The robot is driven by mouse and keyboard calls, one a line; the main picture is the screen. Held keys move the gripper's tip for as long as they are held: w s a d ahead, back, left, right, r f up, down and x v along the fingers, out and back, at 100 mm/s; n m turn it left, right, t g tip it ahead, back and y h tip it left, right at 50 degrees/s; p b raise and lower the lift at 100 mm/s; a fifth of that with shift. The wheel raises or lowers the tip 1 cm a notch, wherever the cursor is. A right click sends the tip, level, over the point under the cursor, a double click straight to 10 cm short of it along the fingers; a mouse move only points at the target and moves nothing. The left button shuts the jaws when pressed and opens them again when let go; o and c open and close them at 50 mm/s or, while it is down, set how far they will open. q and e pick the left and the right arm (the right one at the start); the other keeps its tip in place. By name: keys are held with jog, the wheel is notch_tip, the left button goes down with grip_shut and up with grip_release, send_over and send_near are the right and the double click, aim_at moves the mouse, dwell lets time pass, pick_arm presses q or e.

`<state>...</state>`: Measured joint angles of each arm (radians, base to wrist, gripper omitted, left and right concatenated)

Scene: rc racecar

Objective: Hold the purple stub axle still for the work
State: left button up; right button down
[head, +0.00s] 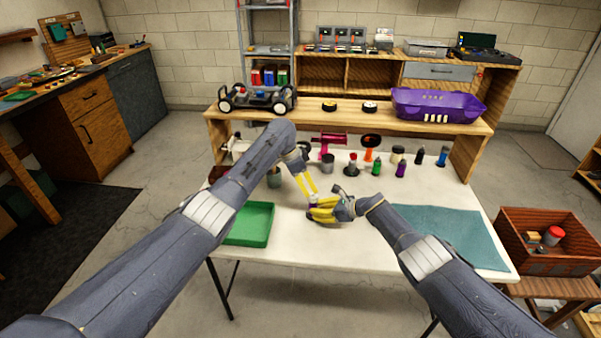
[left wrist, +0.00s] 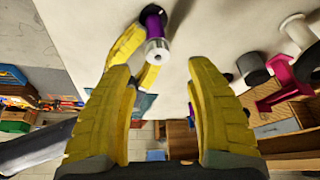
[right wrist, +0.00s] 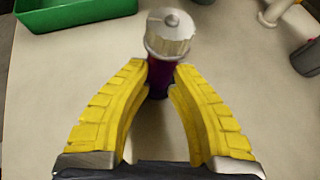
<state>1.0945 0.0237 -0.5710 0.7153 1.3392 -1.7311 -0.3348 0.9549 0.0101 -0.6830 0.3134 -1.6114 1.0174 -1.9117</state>
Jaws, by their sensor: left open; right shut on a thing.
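The purple stub axle (right wrist: 160,78) has a silver, round-tipped end that points away from my right wrist. My right gripper (right wrist: 163,72) is shut on its purple body, low over the white table. The axle also shows in the left wrist view (left wrist: 153,24), its silver end facing my left gripper. My left gripper (left wrist: 160,66) is open, and the axle's silver end lies just beyond the gap between its fingertips; I see no contact. In the head view my left gripper (head: 316,194) reaches down from above the right one, and the axle is mostly hidden by the fingers.
A green tray (head: 246,226) lies left of the grippers and a teal mat (head: 455,232) lies to the right. Several bottles, a magenta stand (head: 330,138) and other parts stand behind. A raised shelf holds a car chassis (head: 258,98) and a purple body shell (head: 437,105).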

aim_at(312, 196)
pick_arm(q)
jog(key=w+v, duration=0.1)
jog(key=v, duration=0.5)
jog(key=shift+s, duration=0.5)
jog(key=shift+r, duration=0.1)
jog(key=d+f+n, duration=0.1)
jog(key=f+n, duration=0.1)
jog(key=f, duration=0.1)
jog(key=d+f+n+t, duration=0.1)
jog(key=f+n, duration=0.1)
jog(key=f, duration=0.2)
jog(key=w+d+f+n+y, duration=0.1)
jog(key=d+f+n, duration=0.1)
jog(key=f, duration=0.2)
jog(key=shift+f, duration=0.25)
dwell(0.4)
